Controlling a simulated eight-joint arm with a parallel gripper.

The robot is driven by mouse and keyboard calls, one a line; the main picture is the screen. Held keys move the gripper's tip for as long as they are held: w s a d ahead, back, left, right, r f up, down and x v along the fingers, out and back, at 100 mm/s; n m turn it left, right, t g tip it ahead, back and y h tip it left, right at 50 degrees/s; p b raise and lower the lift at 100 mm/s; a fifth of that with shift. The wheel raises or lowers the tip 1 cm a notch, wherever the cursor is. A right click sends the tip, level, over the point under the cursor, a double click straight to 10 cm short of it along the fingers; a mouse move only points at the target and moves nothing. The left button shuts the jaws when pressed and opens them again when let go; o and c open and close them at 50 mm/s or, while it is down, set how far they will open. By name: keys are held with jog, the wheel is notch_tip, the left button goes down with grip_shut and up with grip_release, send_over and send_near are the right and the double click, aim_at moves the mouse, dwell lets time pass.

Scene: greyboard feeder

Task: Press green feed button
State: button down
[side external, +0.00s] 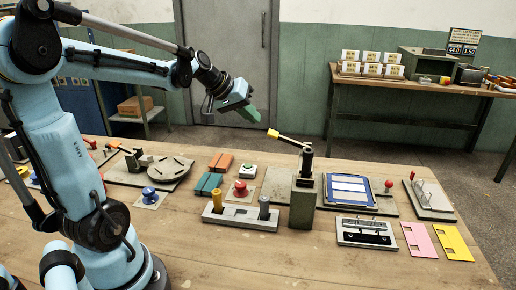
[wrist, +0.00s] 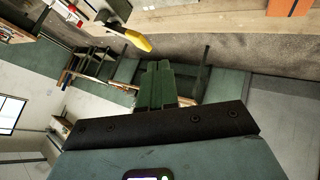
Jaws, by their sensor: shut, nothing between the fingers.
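The green feed button (side external: 248,168) sits on a small pale box on the wooden table, behind the red button. It cannot be made out in the wrist view. My gripper (side external: 251,114) is shut and empty, with green fingers held high above the back part of the table, apart from the button. In the wrist view my gripper's fingers (wrist: 158,66) are together with nothing between them.
A lever with a yellow handle (side external: 273,133) rises from a dark post right of the button; its handle (wrist: 135,38) also shows in the wrist view. A red button (side external: 240,186) and orange and teal blocks (side external: 221,162) are close by.

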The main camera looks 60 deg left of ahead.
jog(key=a+n, duration=0.1)
jog(key=a, duration=0.5)
send_over(245, 166)
jog(key=shift+t, duration=0.3)
notch_tip(245, 166, down, 6)
jog(key=shift+a+r, duration=0.1)
jog(key=shift+f, duration=4.45)
jog(key=shift+f, duration=0.1)
jog(key=shift+f, duration=0.3)
